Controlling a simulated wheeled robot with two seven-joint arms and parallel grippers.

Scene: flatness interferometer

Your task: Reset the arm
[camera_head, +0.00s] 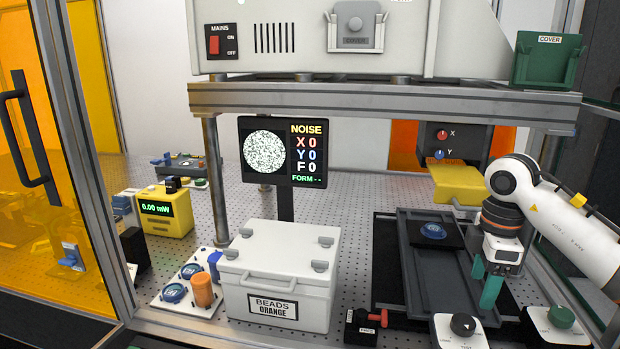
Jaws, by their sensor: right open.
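My right arm comes in from the right, and its gripper (485,285) has teal fingers pointing down. The fingers are apart, with nothing seen between them. The gripper hangs over the right side of a dark tray (455,283), and I cannot tell whether the fingertips touch it. A blue round disc (433,231) sits on a black block at the back of this tray, left of the gripper. My left gripper is not in view.
A white box (279,262) labelled BEADS ORANGE stands left of the tray. A screen (283,151) reads NOISE. The instrument housing (470,45) overhangs behind.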

